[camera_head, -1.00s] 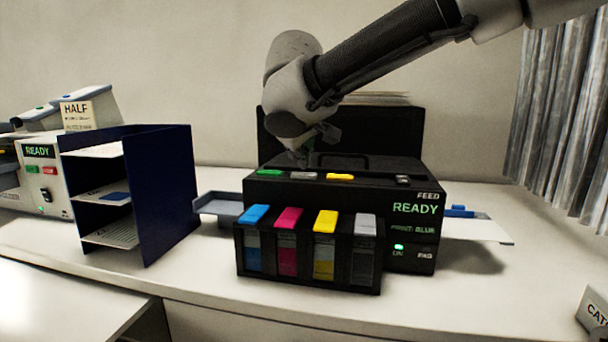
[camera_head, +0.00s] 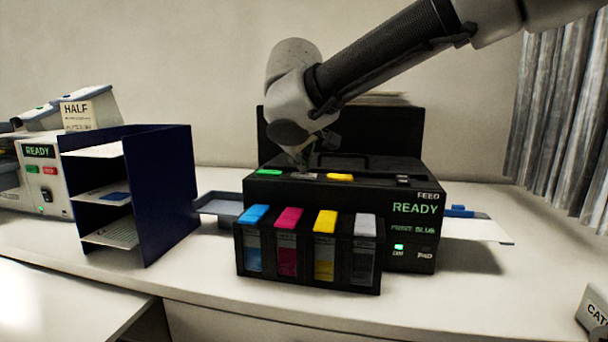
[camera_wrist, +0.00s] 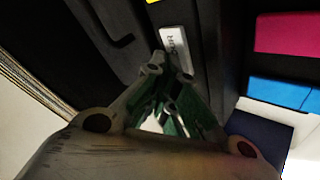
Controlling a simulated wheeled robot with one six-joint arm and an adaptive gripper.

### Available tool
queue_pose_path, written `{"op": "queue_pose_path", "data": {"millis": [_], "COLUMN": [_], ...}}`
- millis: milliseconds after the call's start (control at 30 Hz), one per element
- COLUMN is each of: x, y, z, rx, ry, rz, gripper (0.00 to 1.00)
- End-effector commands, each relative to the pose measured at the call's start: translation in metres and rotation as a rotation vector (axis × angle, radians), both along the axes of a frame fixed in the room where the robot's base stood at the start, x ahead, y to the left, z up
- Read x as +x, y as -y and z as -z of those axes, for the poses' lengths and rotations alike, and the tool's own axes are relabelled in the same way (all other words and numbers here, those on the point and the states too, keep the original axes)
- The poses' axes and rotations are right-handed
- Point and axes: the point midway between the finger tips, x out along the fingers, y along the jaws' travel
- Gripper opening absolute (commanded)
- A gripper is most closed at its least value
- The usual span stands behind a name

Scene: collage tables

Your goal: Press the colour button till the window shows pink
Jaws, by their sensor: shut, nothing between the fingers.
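The black printer (camera_head: 200,0) is not marked here by its far parts; its front body (camera_head: 340,192) stands on the white table. Its window (camera_head: 414,210) reads READY, with a smaller line PRINT: BLUE (camera_head: 412,230). Along its top edge are a green button (camera_head: 268,172), a pale grey button (camera_head: 306,176) and a yellow button (camera_head: 340,177). My gripper (camera_head: 302,164) is shut and empty, pointing down just behind the grey button. In the wrist view the fingertips (camera_wrist: 170,68) are beside the grey button (camera_wrist: 172,42), whose lettering is unreadable. I cannot tell whether they touch it.
Cyan, magenta, yellow and grey ink tanks (camera_head: 308,250) stand in front of the printer. A navy shelf rack (camera_head: 168,190) and a second, pale machine (camera_head: 42,180) are at the left. Paper lies in a tray (camera_head: 478,228) at the right. The table front (camera_head: 430,300) is clear.

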Motion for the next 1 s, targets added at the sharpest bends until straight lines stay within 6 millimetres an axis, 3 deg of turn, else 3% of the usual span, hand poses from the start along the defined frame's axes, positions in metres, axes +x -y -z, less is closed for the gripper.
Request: {"op": "queue_pose_path", "data": {"millis": [600, 1000], "x": [0.000, 0.000], "y": [0.000, 0.000], "z": [0.003, -0.013], "rx": [0.000, 0.001], "ry": [-0.001, 0.000], "rz": [0.001, 0.001], "gripper": [0.00, 0.00]}}
